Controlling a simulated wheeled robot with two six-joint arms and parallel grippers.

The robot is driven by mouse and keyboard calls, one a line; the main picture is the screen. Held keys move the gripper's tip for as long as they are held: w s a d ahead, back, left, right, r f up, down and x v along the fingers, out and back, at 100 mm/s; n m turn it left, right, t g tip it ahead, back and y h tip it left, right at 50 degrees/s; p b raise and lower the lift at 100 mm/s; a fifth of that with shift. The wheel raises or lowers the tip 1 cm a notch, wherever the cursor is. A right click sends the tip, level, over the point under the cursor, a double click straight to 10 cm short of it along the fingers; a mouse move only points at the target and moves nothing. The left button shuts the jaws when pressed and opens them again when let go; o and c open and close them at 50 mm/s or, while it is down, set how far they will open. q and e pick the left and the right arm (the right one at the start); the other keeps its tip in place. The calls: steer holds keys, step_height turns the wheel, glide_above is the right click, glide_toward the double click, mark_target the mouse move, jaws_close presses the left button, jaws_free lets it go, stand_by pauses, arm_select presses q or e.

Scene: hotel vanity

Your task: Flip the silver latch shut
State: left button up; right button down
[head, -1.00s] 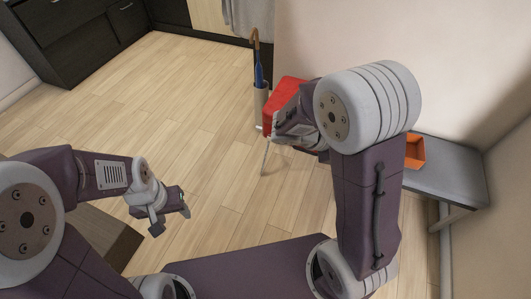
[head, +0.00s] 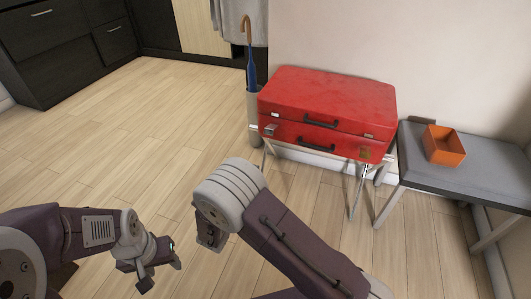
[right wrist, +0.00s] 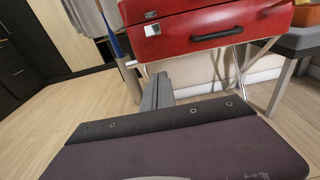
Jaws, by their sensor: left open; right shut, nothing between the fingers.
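A red suitcase (head: 325,98) lies on a folding stand, its lid down on its base. A silver latch (head: 270,130) is on the left of its front. A brass-coloured latch (head: 366,153) is on the right, below a small pale plate. In the right wrist view the silver latch (right wrist: 152,29) sits below a plate on the lid; its exact angle is too small to tell. My right gripper (right wrist: 161,80) is shut and empty, below and apart from the suitcase. In the head view my arm mostly hides it. My left gripper (head: 162,266) is open and empty, low at the left.
A grey bench (head: 480,175) with an orange box (head: 443,146) stands right of the suitcase. An umbrella (head: 249,65) stands in a holder (head: 254,105) at its left. Dark cabinets (head: 60,50) are at the back left. The wooden floor between is clear.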

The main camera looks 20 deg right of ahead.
mark_target(271, 129)
steer(key=shift+r, duration=0.1)
steer(key=f+b+x, duration=0.1)
steer(key=b+x, duration=0.4)
steer(key=x, duration=0.6)
steer(key=r, duration=0.2)
steer(key=r+b, duration=0.1)
steer(key=r, duration=0.2)
steer(key=shift+w+d, duration=0.1)
steer(key=shift+d, duration=0.15)
